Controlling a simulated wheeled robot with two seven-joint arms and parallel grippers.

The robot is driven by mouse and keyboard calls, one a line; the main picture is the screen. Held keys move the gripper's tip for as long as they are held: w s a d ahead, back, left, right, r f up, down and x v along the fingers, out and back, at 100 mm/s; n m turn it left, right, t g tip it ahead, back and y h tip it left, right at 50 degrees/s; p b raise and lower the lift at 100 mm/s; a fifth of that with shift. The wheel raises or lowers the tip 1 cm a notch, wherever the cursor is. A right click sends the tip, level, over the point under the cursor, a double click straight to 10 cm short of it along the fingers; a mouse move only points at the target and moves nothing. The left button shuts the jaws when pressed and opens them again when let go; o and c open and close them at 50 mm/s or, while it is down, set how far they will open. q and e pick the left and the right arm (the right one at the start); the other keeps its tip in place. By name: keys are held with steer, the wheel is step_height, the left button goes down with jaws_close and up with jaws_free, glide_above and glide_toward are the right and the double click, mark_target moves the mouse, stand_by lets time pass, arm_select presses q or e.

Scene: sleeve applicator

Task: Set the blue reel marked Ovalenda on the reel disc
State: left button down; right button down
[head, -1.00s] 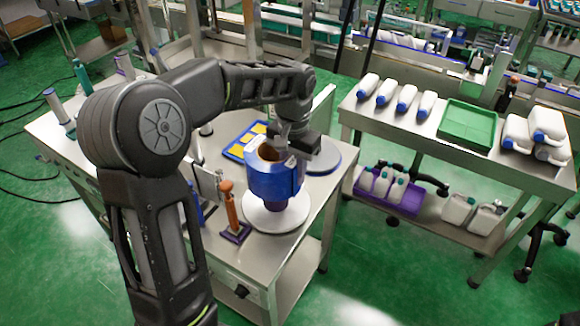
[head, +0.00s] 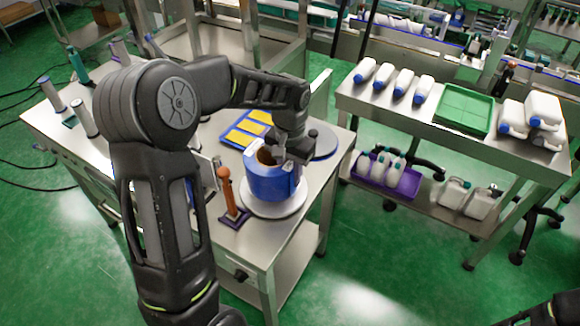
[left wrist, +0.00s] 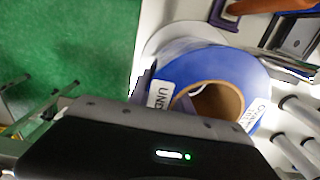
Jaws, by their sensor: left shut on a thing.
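The blue reel (head: 272,182) has a brown core and stands upright at the front right of the steel table. It also shows in the left wrist view (left wrist: 222,68), with white labels on its side, only partly legible. My left gripper (head: 297,150) is shut on the reel's wall at its upper right side. The pale round reel disc (head: 274,210) is directly under the reel and shows as a rim around it. The reel looks down at the disc, but I cannot tell whether it rests fully on it.
An orange-handled tool (head: 228,192) on a purple base stands close left of the disc. A blue tray with yellow pads (head: 247,128) lies behind, and a grey disc (head: 325,146) is behind right. A side table (head: 400,115) holds white bottles and a green tray (head: 463,116).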

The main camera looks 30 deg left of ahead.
arm_select(q)
steer(key=shift+f+b, duration=0.25)
steer(key=shift+b, duration=0.1)
steer(key=shift+f, duration=0.25)
steer(key=c, duration=1.2)
jaws_free()
steer(key=shift+o, duration=0.2)
step_height(320, 180, up, 13)
steer(key=shift+r, duration=0.1)
